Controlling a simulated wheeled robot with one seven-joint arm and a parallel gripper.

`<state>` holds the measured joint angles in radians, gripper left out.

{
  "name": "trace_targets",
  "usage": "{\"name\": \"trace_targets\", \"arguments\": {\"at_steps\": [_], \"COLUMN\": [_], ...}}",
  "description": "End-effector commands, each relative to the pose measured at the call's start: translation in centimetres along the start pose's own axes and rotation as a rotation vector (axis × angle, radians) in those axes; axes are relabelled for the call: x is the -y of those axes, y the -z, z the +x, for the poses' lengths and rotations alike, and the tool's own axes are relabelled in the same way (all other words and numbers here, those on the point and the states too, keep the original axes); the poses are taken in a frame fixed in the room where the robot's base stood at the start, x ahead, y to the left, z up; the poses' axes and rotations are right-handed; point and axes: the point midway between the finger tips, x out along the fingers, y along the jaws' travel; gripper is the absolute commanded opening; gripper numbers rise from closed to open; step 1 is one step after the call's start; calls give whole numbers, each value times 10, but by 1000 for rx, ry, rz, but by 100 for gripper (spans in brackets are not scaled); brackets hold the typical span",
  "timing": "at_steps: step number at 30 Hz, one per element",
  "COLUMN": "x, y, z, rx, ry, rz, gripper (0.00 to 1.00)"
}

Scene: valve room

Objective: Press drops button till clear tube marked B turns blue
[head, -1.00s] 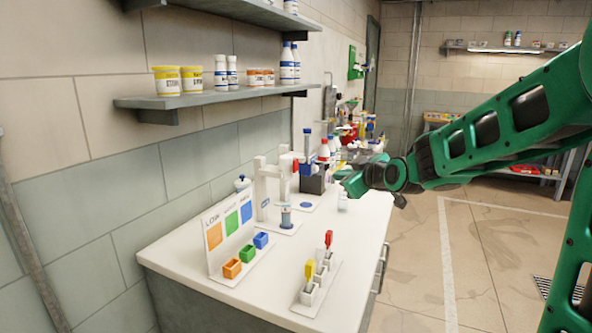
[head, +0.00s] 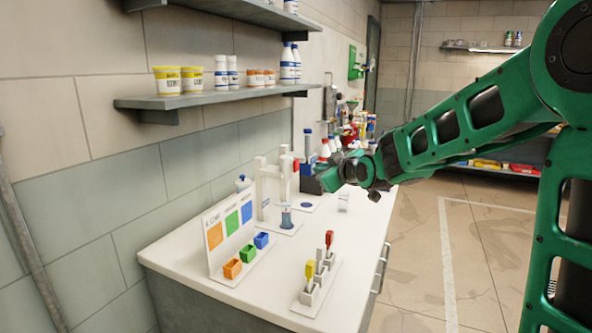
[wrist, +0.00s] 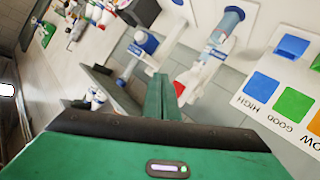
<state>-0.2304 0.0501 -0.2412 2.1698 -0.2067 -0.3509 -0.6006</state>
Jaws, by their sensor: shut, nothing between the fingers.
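A white stand (head: 263,192) on the bench holds an upright clear tube (head: 286,218) with blue in it. The tube (wrist: 228,22) and the stand also show in the wrist view. I cannot read a B on any tube. A small red part (wrist: 178,88) shows just beyond my fingertips in the wrist view; I cannot tell whether it is the drops button or whether they touch it. My gripper (head: 322,178) is in the air right of the stand. In the wrist view its green fingers (wrist: 163,97) are together and empty.
A low/good/high colour card (head: 230,226) stands at the front left with orange, green and blue cups. A white rack (head: 317,283) with yellow and red-topped items is at the front right. Bottles crowd the bench behind my gripper. A shelf (head: 215,97) hangs above.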

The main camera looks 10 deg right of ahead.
Motion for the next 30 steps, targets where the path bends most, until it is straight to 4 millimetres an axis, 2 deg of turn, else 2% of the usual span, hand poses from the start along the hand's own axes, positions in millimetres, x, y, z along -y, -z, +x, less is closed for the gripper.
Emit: {"name": "trace_targets", "arguments": {"at_steps": [6, 11, 30], "x": [13, 17, 18], "y": [12, 16, 18], "z": [17, 23, 25], "rx": [0, 1, 1], "ry": [2, 1, 1], "rz": [0, 0, 1], "gripper": [0, 0, 0]}}
